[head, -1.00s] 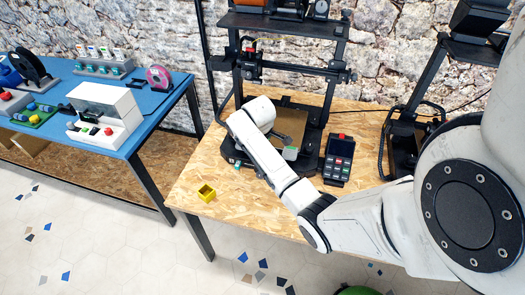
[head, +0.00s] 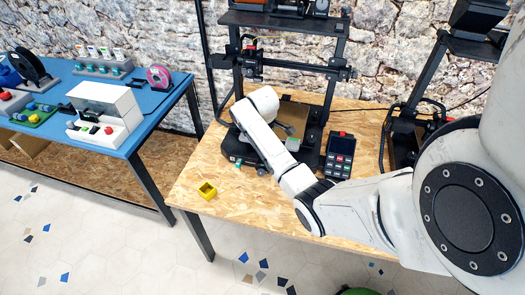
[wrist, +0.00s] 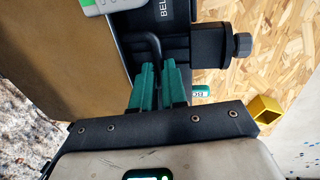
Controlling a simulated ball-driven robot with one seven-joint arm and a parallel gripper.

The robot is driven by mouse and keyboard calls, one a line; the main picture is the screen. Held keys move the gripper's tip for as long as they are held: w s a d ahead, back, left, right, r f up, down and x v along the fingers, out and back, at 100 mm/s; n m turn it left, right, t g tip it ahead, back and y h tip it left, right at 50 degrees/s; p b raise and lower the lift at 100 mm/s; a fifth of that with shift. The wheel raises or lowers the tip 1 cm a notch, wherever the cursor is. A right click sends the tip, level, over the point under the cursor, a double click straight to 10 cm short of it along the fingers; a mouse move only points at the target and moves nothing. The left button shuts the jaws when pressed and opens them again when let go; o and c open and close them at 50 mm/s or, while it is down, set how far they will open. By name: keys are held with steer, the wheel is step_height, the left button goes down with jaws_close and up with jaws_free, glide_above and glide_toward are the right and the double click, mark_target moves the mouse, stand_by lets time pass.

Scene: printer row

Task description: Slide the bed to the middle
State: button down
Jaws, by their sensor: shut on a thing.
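The printer bed (head: 300,114) is a brown-gold plate on the black printer in the head view, partly hidden by my arm. In the wrist view the bed (wrist: 45,50) fills the upper left. A dark bent handle (wrist: 153,42) stands beside its edge. My gripper (wrist: 160,82) has green fingers, and they are closed around this handle. In the head view my arm hides the fingers. A grey block with a green mark (head: 292,144) sits at the bed's front corner.
A yellow open box (head: 206,190) stands on the wooden table (head: 240,210), left of the printer. A black keypad with a red button (head: 339,155) stands right of it. The printer's upright frame and crossbar (head: 300,66) rise behind the bed. A black knob (wrist: 242,45) is near my fingers.

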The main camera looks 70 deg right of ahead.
steer(key=shift+d, duration=0.3)
steer(key=c, duration=1.2)
jaws_free()
steer(key=shift+o, duration=0.2)
steer(key=shift+w+r, duration=0.1)
step_height(320, 180, up, 10)
steer(key=a, duration=0.2)
steer(key=shift+r+b, duration=0.2)
steer(key=shift+b, duration=0.15)
